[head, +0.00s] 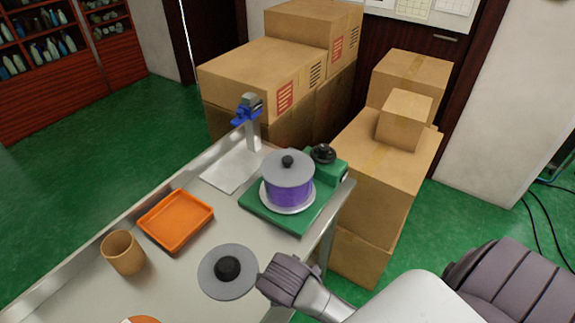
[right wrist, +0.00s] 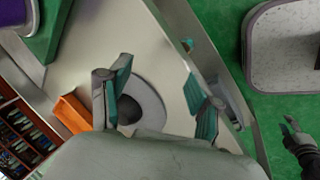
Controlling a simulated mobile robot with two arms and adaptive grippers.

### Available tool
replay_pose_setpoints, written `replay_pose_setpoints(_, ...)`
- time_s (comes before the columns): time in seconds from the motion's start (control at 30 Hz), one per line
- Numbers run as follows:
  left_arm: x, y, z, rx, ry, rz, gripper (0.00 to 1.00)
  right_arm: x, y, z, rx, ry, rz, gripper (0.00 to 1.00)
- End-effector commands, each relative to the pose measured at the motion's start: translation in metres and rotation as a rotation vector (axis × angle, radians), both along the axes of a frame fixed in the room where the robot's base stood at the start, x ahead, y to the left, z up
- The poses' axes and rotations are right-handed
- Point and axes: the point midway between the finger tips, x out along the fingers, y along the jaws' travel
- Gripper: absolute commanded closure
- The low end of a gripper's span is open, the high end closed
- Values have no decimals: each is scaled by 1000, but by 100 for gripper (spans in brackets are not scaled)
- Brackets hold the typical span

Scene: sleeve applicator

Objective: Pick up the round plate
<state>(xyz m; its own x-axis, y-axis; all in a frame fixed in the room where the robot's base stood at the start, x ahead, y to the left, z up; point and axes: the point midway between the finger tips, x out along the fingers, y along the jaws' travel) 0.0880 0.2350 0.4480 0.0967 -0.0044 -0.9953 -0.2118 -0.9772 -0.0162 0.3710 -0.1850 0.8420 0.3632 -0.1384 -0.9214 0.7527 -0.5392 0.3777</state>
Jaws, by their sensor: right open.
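The round plate (head: 228,270) is a flat grey disc with a black knob in its middle, lying on the table near its right edge. In the right wrist view the plate (right wrist: 149,98) is partly hidden by a finger. My right gripper (head: 287,280) is just right of the plate in the head view. Its fingers are apart and empty in the right wrist view (right wrist: 158,76), with the plate beyond them. A dark gripper at the right edge of the right wrist view looks like my left one (right wrist: 298,143); its jaws are too small to read.
A green machine (head: 262,213) with a purple spool (head: 288,191) under a similar grey disc (head: 287,169) stands behind the plate. An orange tray (head: 175,218) and a tan cup (head: 123,253) are to the left. Cardboard boxes (head: 375,190) stand beyond the table.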

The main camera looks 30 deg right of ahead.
Motion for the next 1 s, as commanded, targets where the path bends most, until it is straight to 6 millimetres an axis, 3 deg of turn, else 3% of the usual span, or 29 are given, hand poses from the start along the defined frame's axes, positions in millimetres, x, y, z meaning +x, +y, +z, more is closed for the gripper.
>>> replay_pose_setpoints(0.27, -1, -1, 2, -1, 1, -2, 60, 70, -16, 44, -445, 6, 435, 37)
replay_pose_setpoints(0.5, -2, -1, 4, 0, 5, -2, 60, 138, -62, 120, -1045, 168, 758, 37)
replay_pose_setpoints(0.63, -2, -1, 5, 0, 5, -2, 60, 155, -81, 150, -1242, 275, 818, 37)
replay_pose_setpoints(0.77, -2, -1, 6, 0, 5, -2, 60, 164, -94, 159, -1310, 326, 837, 37)
replay_pose_setpoints(1.0, -3, 0, 10, 0, 6, -2, 60, 189, -128, 142, -1313, 332, 838, 37)
